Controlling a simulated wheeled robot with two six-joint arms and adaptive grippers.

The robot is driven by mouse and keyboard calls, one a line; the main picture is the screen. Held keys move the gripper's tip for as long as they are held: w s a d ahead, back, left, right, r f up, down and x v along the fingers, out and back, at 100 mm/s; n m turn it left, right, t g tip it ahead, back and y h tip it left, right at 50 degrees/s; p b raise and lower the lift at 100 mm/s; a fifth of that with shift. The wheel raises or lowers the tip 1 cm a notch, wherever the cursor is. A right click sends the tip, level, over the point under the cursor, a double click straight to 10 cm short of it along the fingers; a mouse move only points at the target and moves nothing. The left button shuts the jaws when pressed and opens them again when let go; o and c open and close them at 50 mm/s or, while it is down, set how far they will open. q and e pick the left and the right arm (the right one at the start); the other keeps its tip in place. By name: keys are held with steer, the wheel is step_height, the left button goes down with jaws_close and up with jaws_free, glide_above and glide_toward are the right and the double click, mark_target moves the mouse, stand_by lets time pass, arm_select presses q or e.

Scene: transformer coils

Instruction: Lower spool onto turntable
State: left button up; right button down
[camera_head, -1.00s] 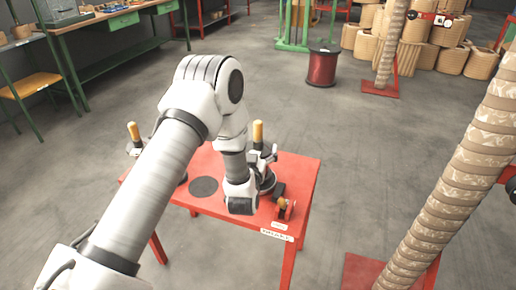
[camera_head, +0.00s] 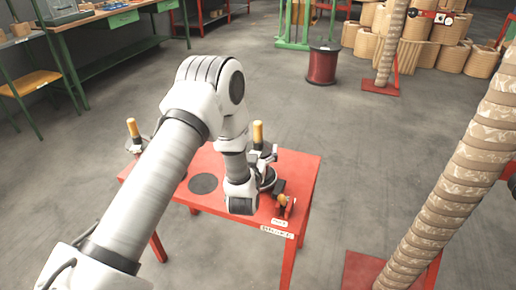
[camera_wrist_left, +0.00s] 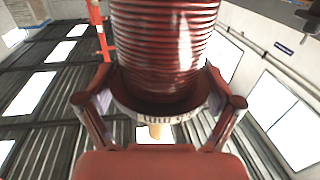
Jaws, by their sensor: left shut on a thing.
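A red wire-wound spool (camera_wrist_left: 165,50) fills the upper middle of the left wrist view. The fingers of my left gripper (camera_wrist_left: 158,103) close around its pale, lettered rim from both sides. A yellow handle tip (camera_wrist_left: 156,131) shows beyond the rim. In the head view my left gripper (camera_head: 266,156) is beside a yellow handle (camera_head: 258,132), over the right part of the red table (camera_head: 225,215). My wrist hides most of the spool there. My right gripper is out of view.
A flat dark disc (camera_head: 203,183) lies on the table, left of my wrist. A tall wrapped column (camera_head: 455,190) stands at right.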

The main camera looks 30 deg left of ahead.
arm_select(q)
steer(key=shift+r, duration=0.1)
steer(key=o, duration=1.2)
steer(key=v, duration=1.2)
